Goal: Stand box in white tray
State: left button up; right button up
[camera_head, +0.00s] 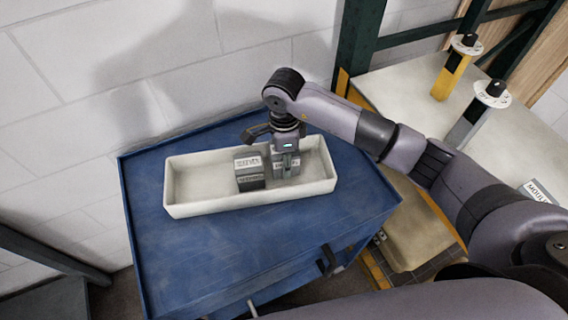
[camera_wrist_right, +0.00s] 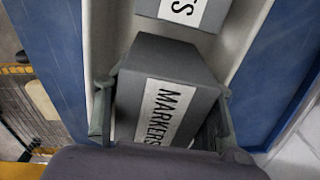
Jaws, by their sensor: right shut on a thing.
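A long white tray (camera_head: 215,203) lies on a blue cart top. My right gripper (camera_head: 286,166) reaches down into its middle right part and is shut on a grey box (camera_head: 295,169). In the right wrist view the fingers (camera_wrist_right: 163,112) lie on both sides of this grey box (camera_wrist_right: 150,58), whose white label reads MARKERS. It looks upright in the tray; whether its base touches the floor is hidden. Another grey box (camera_head: 249,165) with white labels stands just left of it, and part of it shows in the wrist view (camera_wrist_right: 208,14). My left gripper is not in view.
The blue cart top (camera_head: 190,255) is bare around the tray. The tray's left end is empty, with a small gap at its right end. A pale table (camera_head: 410,85) at right holds a yellow holder (camera_head: 452,72) and a grey one (camera_head: 472,118). A block wall stands behind.

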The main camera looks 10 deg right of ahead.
notch_tip(320, 180, down, 3)
jog(key=shift+f, duration=0.15)
jog(key=shift+f, duration=0.1)
jog(key=shift+f, duration=0.1)
jog(key=o, duration=1.4)
